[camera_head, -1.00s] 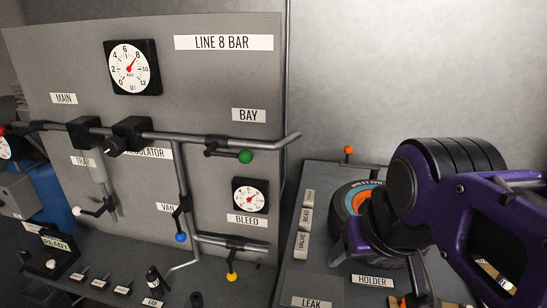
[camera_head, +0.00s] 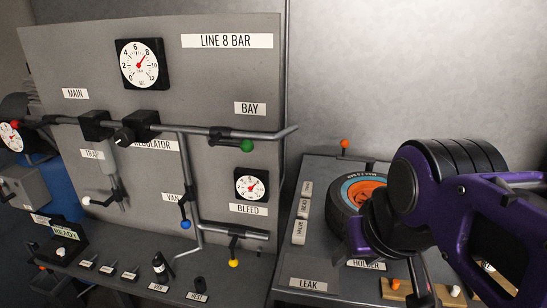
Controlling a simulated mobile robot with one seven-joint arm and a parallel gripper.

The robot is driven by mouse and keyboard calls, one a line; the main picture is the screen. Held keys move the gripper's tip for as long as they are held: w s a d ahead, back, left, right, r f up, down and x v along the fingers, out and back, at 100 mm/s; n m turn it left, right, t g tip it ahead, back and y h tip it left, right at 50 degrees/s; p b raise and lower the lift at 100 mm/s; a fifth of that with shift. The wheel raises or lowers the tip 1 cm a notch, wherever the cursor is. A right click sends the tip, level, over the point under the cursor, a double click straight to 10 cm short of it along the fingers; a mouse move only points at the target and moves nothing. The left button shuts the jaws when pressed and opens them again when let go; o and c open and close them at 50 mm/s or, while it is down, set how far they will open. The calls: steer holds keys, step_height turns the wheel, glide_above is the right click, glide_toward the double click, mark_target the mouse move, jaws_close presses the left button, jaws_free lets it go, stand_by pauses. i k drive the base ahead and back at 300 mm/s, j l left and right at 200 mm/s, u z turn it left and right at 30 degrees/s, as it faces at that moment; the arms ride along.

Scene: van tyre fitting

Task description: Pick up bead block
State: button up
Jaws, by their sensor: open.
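White blocks or tags lie in a column on the grey bench at the left of the tyre. The middle one, whose small lettering seems to read BEAD (camera_head: 303,209), is clear of my arm and nothing touches it. The one below it (camera_head: 299,232) seems to read VALVE. My gripper (camera_head: 390,258) is at the lower right, below my purple and black arm, in front of the tyre and to the right of the blocks. It is open; its fingertips are partly hidden and I see nothing held.
The tyre (camera_head: 343,215) with orange centre lies on the bench, partly behind my arm. HOLDER and LEAK (camera_head: 308,284) labels are in front. A wooden piece (camera_head: 392,291) lies at the bottom. The gauge panel (camera_head: 90,50) with pipes and levers (camera_head: 246,146) stands at the left.

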mark_target(304, 204)
steer(key=k, duration=0.75)
steer(key=k+z, duration=0.15)
steer(key=z, duration=0.25)
steer(key=k+l+z, duration=0.1)
steer(key=z, duration=0.3)
steer(key=j+z, duration=0.1)
steer(key=z, duration=1.15)
steer(key=k+j, duration=0.1)
steer(key=j, duration=0.9)
steer(key=k+j, duration=0.15)
steer(key=j, duration=0.35)
steer(key=j+z, duration=0.1)
steer(key=j, duration=0.4)
steer(key=k+j, duration=0.15)
steer(key=j, duration=0.35)
steer(key=k+j, duration=0.1)
steer(key=j, duration=0.4)
steer(key=l, duration=0.2)
steer(key=u, duration=0.05)
